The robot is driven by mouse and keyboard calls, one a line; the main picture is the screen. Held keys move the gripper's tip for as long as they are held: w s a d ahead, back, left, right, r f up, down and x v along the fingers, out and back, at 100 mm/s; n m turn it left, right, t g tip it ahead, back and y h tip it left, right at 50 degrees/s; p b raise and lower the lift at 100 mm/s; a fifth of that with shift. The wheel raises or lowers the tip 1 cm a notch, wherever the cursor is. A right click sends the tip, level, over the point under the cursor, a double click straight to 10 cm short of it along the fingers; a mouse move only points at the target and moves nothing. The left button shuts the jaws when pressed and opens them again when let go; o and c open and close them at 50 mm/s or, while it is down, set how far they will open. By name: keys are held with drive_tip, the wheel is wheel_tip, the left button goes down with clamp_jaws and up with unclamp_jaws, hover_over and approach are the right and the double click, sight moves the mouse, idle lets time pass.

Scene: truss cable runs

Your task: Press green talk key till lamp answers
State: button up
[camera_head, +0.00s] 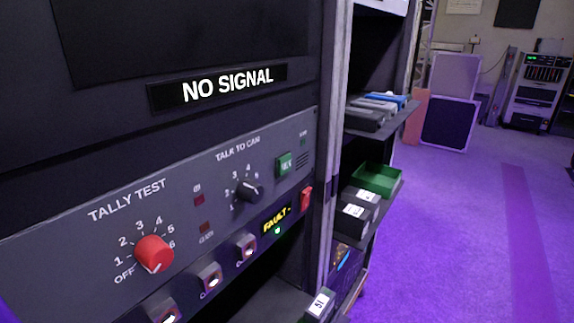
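The green talk key (284,164) sits on the upper right of the grey sloping panel (75,262), right of the black "TALK TO CAM" knob (248,189). A small dark green lamp (303,141) is above and right of the key and looks unlit. My gripper is not in view, and nothing covers the key.
A red "TALLY TEST" knob (154,254) and a red rocker switch (306,198) are on the same panel. A small display (276,219) reads "FAULT" in yellow. A sign (228,85) reads "NO SIGNAL". Shelves with a green tray (377,180) stand right; open floor lies beyond.

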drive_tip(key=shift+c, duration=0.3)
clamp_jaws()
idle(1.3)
